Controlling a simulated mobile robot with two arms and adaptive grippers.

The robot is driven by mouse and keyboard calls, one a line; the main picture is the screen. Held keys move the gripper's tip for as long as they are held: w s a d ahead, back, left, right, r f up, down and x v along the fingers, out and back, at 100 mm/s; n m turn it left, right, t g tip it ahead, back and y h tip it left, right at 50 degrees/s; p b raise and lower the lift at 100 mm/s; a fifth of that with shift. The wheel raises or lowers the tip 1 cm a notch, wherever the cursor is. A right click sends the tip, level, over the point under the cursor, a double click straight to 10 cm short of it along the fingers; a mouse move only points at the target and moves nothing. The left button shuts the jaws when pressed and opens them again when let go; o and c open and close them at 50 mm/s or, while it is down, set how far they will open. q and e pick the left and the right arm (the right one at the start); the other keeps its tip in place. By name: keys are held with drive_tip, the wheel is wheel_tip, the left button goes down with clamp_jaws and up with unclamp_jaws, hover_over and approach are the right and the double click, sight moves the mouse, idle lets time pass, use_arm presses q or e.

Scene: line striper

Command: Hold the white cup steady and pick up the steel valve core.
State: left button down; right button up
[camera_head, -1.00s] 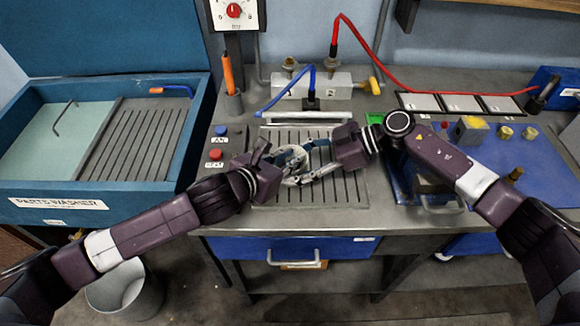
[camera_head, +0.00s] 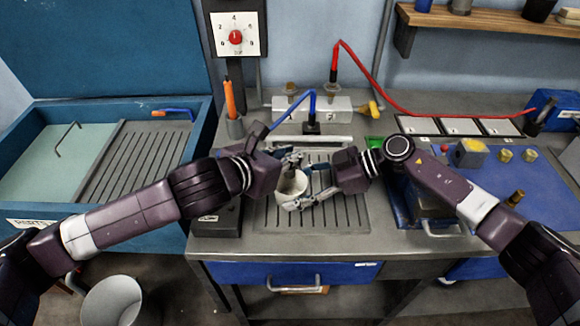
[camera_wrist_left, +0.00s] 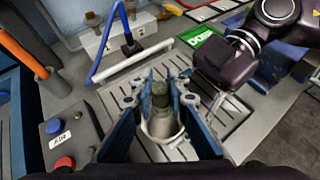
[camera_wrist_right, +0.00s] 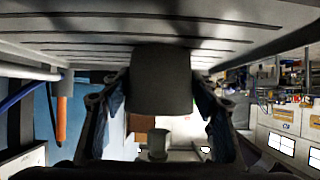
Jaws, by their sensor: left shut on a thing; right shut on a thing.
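The white cup (camera_head: 291,187) stands upright over the slotted plate, its mouth open upward. My right gripper (camera_head: 303,193) is shut on the cup from the side. The right wrist view shows the cup wall (camera_wrist_right: 161,82) between its two fingers. My left gripper (camera_head: 292,159) is above the cup's mouth, pointing down. In the left wrist view its fingers are closed around a grey-green cylinder, the steel valve core (camera_wrist_left: 160,94), with the white cup (camera_wrist_left: 163,126) just below. The right wrist view also shows the core (camera_wrist_right: 157,140) past the cup's rim. Its lower end is hard to judge.
The slotted plate (camera_head: 340,213) lies under the cup. A blue hose (camera_head: 292,107) and a fixture block (camera_head: 333,107) stand behind. A black button box (camera_head: 216,220) is at left, partly under my left arm. A blue mat (camera_head: 460,185) with fittings lies right.

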use_arm(q)
drive_tip(key=shift+r, duration=0.2)
use_arm(e)
drive_tip(key=o, duration=0.9)
drive_tip(key=shift+o, duration=0.2)
drive_tip(key=v, duration=0.7)
drive_tip(key=shift+d+r, duration=0.1)
drive_tip(key=shift+d, duration=0.15)
drive_tip(key=x, duration=0.7)
drive_tip(key=shift+r, duration=0.1)
use_arm(q)
wheel_tip(320, 180, down, 10)
drive_tip(key=shift+r, duration=0.1)
use_arm(e)
drive_tip(key=shift+a+f, duration=0.2)
drive_tip(key=shift+a, duration=0.05)
